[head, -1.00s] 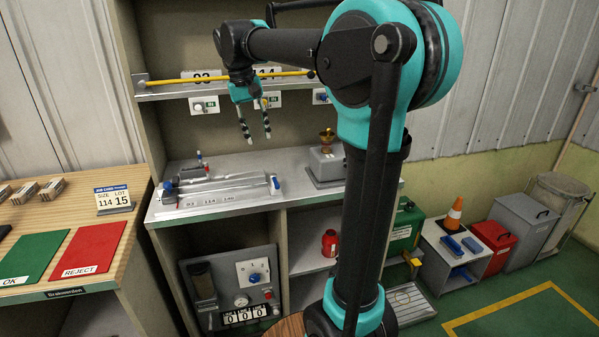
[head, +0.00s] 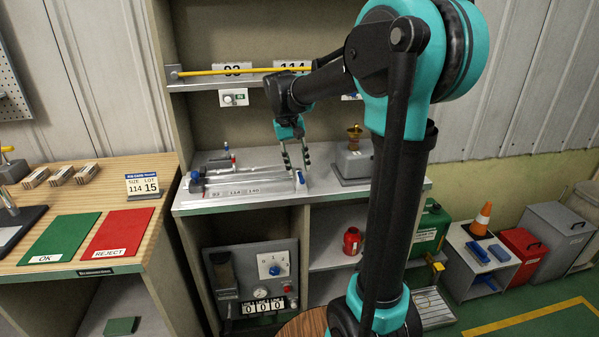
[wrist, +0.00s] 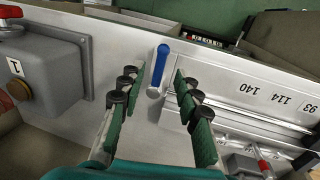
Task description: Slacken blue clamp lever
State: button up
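The blue clamp lever (head: 300,177) stands at the right end of the long metal fixture (head: 245,188) on the grey bench. In the wrist view the lever (wrist: 161,56) shows as a blue handle on a round metal pivot, in the gap between my fingertips. My gripper (head: 294,157) points down above this end of the fixture, its fingers spread with nothing between the pads. The wrist view also shows my gripper (wrist: 158,76) open, one finger on each side of the lever's line. I cannot tell the height left between fingertips and lever.
A grey box with a brass cup (head: 354,135) stands right of the fixture. A red-tipped toggle (head: 226,150) and a blue knob (head: 195,176) are at its left. A shelf with a yellow rod (head: 240,70) is above. A control panel (head: 255,280) sits below.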

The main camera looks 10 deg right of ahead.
jog(key=shift+d+f, duration=0.15)
jog(key=shift+f, duration=0.55)
jog(key=shift+d+f, duration=0.15)
jog(key=shift+f, duration=0.5)
grip_shut()
